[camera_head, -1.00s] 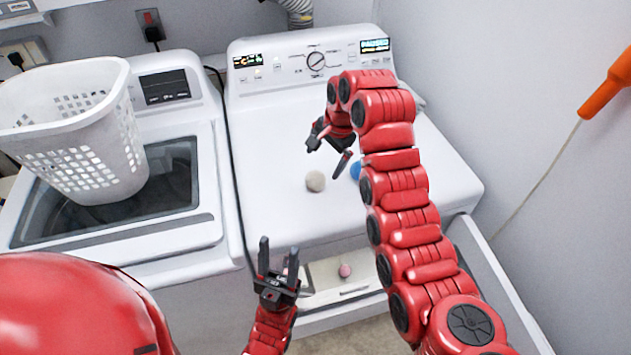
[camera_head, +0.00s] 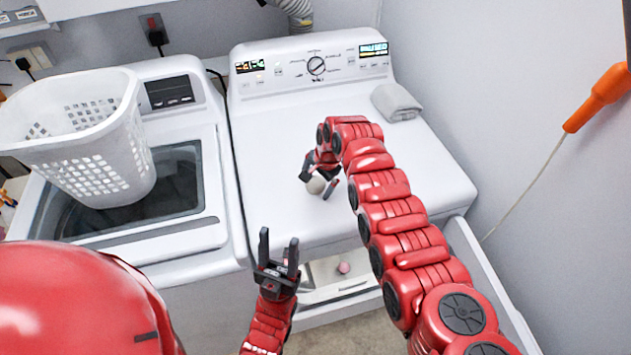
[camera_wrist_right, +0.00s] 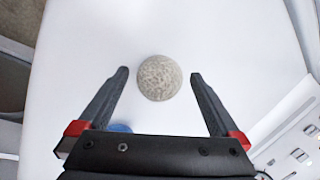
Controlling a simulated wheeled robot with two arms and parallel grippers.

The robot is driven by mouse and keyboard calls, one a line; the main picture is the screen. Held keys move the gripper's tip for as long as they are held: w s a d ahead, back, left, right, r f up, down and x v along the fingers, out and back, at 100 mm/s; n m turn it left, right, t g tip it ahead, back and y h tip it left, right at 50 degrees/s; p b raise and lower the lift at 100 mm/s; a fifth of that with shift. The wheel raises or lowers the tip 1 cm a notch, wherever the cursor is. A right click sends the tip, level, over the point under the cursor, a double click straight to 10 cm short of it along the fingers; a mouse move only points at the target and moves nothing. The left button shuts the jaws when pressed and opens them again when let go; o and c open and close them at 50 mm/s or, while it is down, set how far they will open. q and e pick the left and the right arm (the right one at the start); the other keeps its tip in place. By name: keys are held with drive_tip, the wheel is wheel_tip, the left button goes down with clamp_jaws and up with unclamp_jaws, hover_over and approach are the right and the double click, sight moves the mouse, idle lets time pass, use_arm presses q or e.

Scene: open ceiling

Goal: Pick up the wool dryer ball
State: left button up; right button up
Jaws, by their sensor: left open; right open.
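The wool dryer ball (camera_head: 316,186) is a grey-beige speckled ball on the white dryer top (camera_head: 270,160). My right gripper (camera_head: 318,184) is open over it in the head view. In the right wrist view the ball (camera_wrist_right: 159,78) lies between and just beyond the open fingertips (camera_wrist_right: 160,74), with a gap on each side. My left gripper (camera_head: 278,245) is open and empty in front of the dryer.
A blue object (camera_wrist_right: 121,128) shows partly behind the right gripper in the wrist view. A folded grey towel (camera_head: 397,102) lies at the back right of the dryer. A white basket (camera_head: 125,140) stands on the washer. A pink ball (camera_head: 344,268) is low in front.

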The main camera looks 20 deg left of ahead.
drive_tip(key=shift+f, duration=0.1)
drive_tip(key=c, duration=1.4)
drive_tip(key=shift+c, duration=0.2)
